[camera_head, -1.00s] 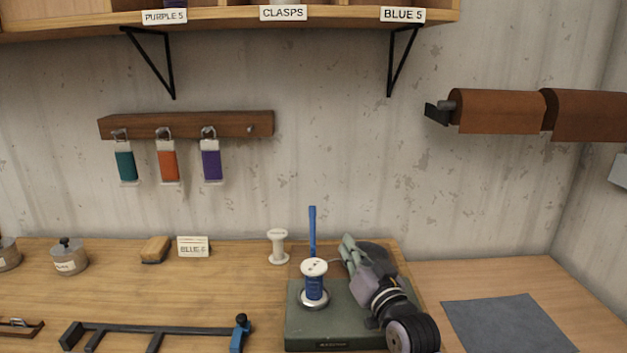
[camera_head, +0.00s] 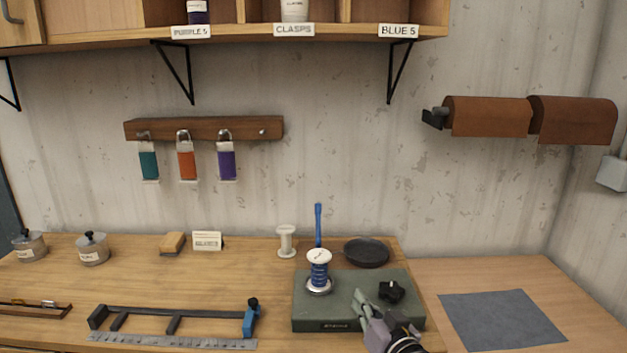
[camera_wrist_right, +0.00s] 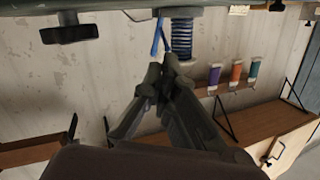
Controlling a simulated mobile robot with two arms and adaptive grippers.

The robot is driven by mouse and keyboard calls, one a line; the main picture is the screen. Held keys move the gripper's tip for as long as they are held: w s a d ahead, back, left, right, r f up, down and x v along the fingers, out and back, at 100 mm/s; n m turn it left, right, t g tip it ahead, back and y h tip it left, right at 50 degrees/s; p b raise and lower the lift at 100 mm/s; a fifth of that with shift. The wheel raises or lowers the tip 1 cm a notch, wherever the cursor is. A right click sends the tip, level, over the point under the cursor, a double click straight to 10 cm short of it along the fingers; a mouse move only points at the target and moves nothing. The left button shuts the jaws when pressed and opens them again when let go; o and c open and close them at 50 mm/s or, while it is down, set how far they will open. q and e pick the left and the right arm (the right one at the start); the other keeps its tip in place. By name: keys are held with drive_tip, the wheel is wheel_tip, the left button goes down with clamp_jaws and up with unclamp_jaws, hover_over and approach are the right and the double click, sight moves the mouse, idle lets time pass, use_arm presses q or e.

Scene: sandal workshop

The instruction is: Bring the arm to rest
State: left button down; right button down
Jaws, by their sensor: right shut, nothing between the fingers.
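My right gripper (camera_head: 364,299) is over the front right of the green machine base (camera_head: 308,314), near a black knob (camera_head: 391,291). It is shut and empty, and apart from the blue thread spool (camera_head: 319,268). In the right wrist view the shut fingers (camera_wrist_right: 165,72) point toward the blue spool (camera_wrist_right: 181,36), and the picture is turned upside down. The spool stands upright on a metal disc on the machine base, with a blue rod (camera_head: 318,224) behind it. My left gripper is not in view.
A white empty spool (camera_head: 287,241) and a dark round dish (camera_head: 366,252) stand behind the machine. A black frame with a blue clamp (camera_head: 250,318) and a ruler (camera_head: 170,341) lie at front left. A grey mat (camera_head: 502,321) lies at right, with clear tabletop around it.

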drive_tip(key=s+d+f+g+h, duration=0.1)
drive_tip(key=s+d+f+g, duration=0.15)
drive_tip(key=s+f, duration=0.5)
drive_tip(key=s+d+f+g+h, duration=0.1)
drive_tip(key=s+d+f+g, duration=0.1)
drive_tip(key=s+f+g, duration=0.4)
drive_tip(key=s+d+f+n+g+h, duration=0.1)
drive_tip(key=s+d+f+g+h, duration=0.2)
drive_tip(key=s, duration=0.9)
drive_tip(key=s+d+f+g, duration=0.1)
drive_tip(key=s+d+f, duration=0.3)
drive_tip(key=s, duration=0.8)
wheel_tip(320, 180, down, 27)
drive_tip(key=s+a+g, duration=0.1)
drive_tip(key=s+d+f+g, duration=0.1)
drive_tip(key=s+d+f, duration=0.1)
drive_tip(key=s+f, duration=1.3)
drive_tip(key=shift+s+d+f+n, duration=0.35)
drive_tip(key=shift+s+n, duration=0.05)
drive_tip(key=shift+s, duration=0.55)
